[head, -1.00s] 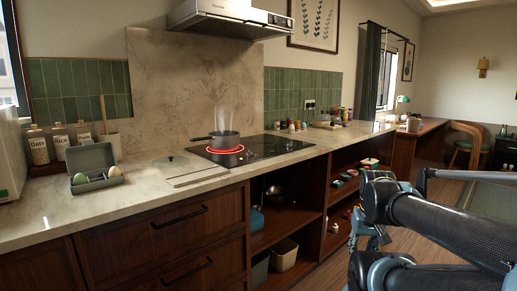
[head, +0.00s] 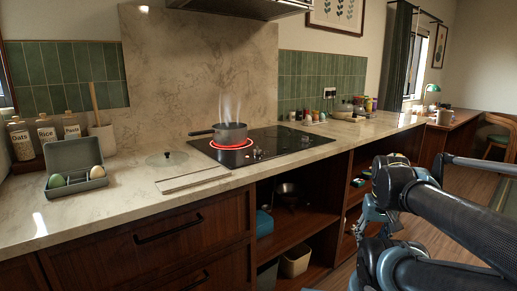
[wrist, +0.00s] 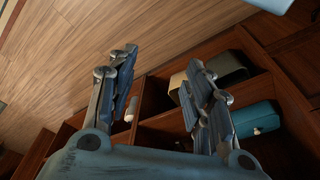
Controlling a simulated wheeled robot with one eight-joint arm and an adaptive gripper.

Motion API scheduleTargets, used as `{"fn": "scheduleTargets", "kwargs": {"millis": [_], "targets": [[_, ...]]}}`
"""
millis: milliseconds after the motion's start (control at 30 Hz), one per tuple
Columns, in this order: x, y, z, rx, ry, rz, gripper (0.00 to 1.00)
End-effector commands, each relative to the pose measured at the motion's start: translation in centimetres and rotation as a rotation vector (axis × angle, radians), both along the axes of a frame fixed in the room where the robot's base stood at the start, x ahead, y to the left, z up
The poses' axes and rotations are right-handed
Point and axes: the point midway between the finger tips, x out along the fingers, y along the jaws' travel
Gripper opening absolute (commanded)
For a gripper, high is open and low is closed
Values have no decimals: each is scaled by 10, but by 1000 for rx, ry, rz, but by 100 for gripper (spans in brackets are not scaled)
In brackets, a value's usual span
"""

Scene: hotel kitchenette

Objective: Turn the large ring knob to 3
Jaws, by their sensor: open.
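The black cooktop (head: 285,143) is set in the pale stone counter. A steaming dark pot (head: 230,134) stands on its left ring, which glows red. Small knobs (head: 257,153) show on the cooktop to the right of the pot. They are too small for me to read any numbers or tell which ring each serves. My gripper (wrist: 160,85) is open and empty in the wrist view, pointing down over the floor and the low shelves. In the head view it is at the right, partly hidden by my arm, apart from the cooktop.
A glass lid (head: 166,158) and a flat board (head: 193,178) lie left of the cooktop. An egg box (head: 75,163) and jars stand further left. Open shelves (head: 290,222) are below the counter. Wooden floor (wrist: 70,70) is clear beside them.

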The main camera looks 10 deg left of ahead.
Motion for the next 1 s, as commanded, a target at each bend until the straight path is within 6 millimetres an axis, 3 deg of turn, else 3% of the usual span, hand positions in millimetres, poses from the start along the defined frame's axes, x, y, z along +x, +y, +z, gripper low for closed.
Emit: {"fn": "scheduleTargets", "kwargs": {"millis": [167, 467, 767, 1000], "targets": [[18, 11, 32, 5, 10, 20, 50], [88, 61, 136, 16, 52, 82, 50], [154, 138, 227, 17, 97, 146, 50], [196, 217, 287, 10, 131, 195, 50]]}}
